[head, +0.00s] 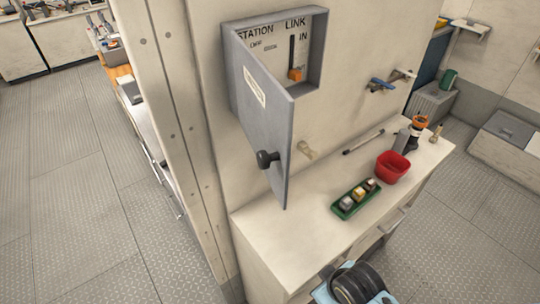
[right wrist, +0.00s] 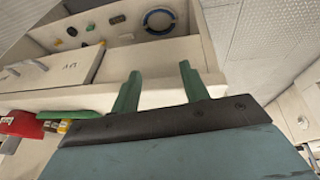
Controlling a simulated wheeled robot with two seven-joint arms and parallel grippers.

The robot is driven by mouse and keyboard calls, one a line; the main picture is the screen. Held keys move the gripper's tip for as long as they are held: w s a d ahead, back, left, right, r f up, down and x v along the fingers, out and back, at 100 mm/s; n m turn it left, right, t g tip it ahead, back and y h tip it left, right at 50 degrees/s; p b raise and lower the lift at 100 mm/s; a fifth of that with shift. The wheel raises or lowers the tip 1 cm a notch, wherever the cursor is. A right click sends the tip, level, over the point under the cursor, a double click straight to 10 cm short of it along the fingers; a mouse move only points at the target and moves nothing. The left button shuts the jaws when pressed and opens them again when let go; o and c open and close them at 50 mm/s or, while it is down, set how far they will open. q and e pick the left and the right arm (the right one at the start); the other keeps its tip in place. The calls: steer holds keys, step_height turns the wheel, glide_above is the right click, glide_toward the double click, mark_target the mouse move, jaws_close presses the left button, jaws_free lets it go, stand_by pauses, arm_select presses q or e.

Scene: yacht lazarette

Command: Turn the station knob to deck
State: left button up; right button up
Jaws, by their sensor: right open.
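A grey wall box (head: 318,50) hangs on the white wall in the head view. Its grey door (head: 262,110) stands partly open toward me, with a black round handle (head: 267,159) low on it. Inside, a pale panel (head: 279,42) carries the words STATION, OFF, LINK and IN. An orange lever (head: 295,74) sits at the bottom of a dark slot under LINK. The station knob cannot be made out; the door covers the panel's lower left. My right gripper (right wrist: 160,90) shows its two green fingers apart and empty in the right wrist view. My left gripper is not in view.
Below the box, a white counter (head: 310,228) holds a green tray (head: 345,212) with small items, a red bin (head: 392,167) and a dark orange-topped item (head: 419,128). A blue-handled valve (head: 382,84) sticks out of the wall. Floor at left is clear.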

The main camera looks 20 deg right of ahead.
steer(key=w+a+r+n+t+p, duration=0.1)
steer(key=w+r+n+t, duration=0.3)
steer(key=w+r+n, duration=0.55)
steer(key=w+a+r+n+t+p, duration=0.1)
steer(key=w+r+n+t, duration=0.4)
steer(key=r, duration=0.8)
step_height(320, 180, up, 18)
steer(key=n+t+y+p, duration=0.1)
steer(key=n+t+y, duration=0.4)
steer(key=n, duration=1.9)
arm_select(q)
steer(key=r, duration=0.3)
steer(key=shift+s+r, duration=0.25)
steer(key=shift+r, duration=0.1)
arm_select(e)
steer(key=w+a+g+y, duration=0.1)
steer(key=w+a, duration=0.3)
steer(key=w, duration=0.8)
steer(key=shift+w+r, duration=0.2)
steer(key=shift+w, duration=0.05)
steer(key=shift+a, duration=0.1)
